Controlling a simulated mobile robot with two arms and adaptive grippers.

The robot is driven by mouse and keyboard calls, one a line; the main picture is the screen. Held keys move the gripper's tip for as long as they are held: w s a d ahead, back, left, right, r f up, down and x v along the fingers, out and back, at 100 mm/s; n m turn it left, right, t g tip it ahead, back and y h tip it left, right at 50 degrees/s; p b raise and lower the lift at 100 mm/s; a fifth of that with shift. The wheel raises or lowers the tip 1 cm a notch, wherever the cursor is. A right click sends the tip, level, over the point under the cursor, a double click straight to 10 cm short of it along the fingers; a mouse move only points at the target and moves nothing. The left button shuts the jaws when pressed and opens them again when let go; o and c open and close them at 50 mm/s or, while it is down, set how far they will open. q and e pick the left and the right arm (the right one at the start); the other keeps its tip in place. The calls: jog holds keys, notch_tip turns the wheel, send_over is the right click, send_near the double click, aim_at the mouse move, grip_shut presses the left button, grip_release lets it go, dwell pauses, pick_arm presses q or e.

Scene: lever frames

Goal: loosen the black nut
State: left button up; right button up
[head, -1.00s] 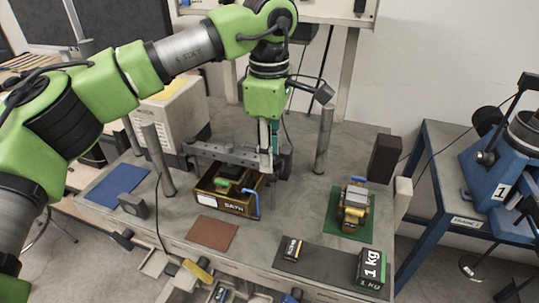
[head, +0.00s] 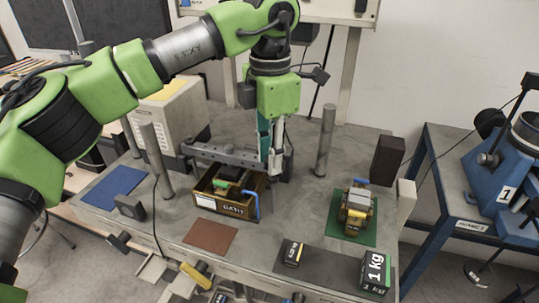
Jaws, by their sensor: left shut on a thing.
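My left gripper (head: 275,168) points straight down at the right end of a grey metal bar (head: 222,156). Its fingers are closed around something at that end. The black nut is mostly hidden by the fingers; a small dark part shows just right of the fingertips. The bar runs left across the back of an open brown bath box (head: 233,209), which holds dark and green items and has a blue handle at its right. My right gripper is not in view.
Two grey posts (head: 325,140) (head: 157,158) stand on the table. A brass device (head: 356,210) sits on a green mat (head: 343,233). A 1 kg block (head: 375,271) is at the front right. Blue (head: 113,188) and brown (head: 210,238) mats lie flat.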

pick_arm(q)
jog(key=shift+r, duration=0.1)
dwell(0.4)
jog(key=o, duration=1.1)
jog(key=shift+o, duration=0.2)
notch_tip(320, 180, up, 12)
